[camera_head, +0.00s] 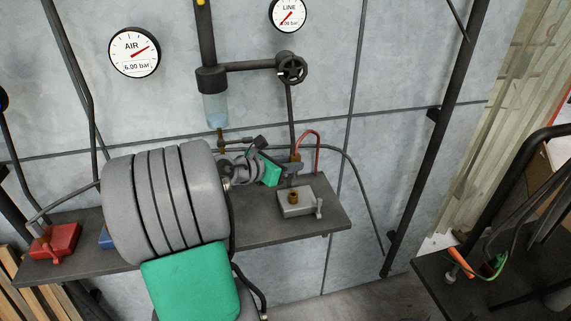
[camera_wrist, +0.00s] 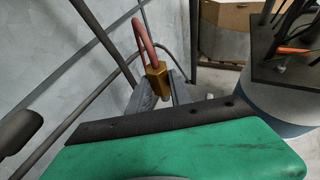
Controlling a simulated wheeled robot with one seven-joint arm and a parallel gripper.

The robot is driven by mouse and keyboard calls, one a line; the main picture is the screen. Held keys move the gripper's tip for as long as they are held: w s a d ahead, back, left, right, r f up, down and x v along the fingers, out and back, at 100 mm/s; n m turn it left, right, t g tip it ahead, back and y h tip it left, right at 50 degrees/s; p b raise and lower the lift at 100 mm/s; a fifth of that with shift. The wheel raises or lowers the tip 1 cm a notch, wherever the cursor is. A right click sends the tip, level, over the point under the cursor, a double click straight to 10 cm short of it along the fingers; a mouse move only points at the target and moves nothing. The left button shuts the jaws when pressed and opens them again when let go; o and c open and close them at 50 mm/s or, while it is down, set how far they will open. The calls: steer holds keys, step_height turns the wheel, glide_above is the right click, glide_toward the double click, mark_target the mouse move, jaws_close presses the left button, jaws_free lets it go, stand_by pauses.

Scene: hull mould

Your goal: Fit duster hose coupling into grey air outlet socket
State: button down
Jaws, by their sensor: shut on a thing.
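My gripper (camera_head: 294,170) is shut on the brass hose coupling (camera_wrist: 157,78), which shows between the two grey fingers in the wrist view. A red hose (camera_wrist: 143,36) rises from the coupling and curves over; in the head view the red hose (camera_head: 317,140) arches to the right of my gripper. The grey air outlet socket (camera_head: 297,203) is a block with a brass port on top and a small lever at its right, on the shelf. In the head view my gripper and the coupling are above and apart from the socket. The socket cannot be made out in the wrist view.
A red block (camera_head: 56,241) and a partly hidden blue block (camera_head: 106,237) sit on the left of the dark shelf (camera_head: 331,219). A pipe with a valve wheel (camera_head: 292,69) runs on the wall above. A dark cart (camera_head: 430,285) stands at the right.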

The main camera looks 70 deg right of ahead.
step_height(320, 180, down, 6)
steer(key=shift+w+r+b, duration=0.15)
steer(key=shift+r+b, duration=0.1)
steer(key=shift+b, duration=0.75)
steer(key=shift+r+p, duration=0.1)
steer(key=shift+p, duration=0.95)
steer(key=shift+f+b, duration=0.6)
steer(key=shift+f, duration=1.4)
stand_by(0.5)
steer(key=c, duration=1.1)
jaws_free()
steer(key=b+v, duration=0.1)
steer(key=v, duration=0.6)
steer(key=shift+a, duration=0.4)
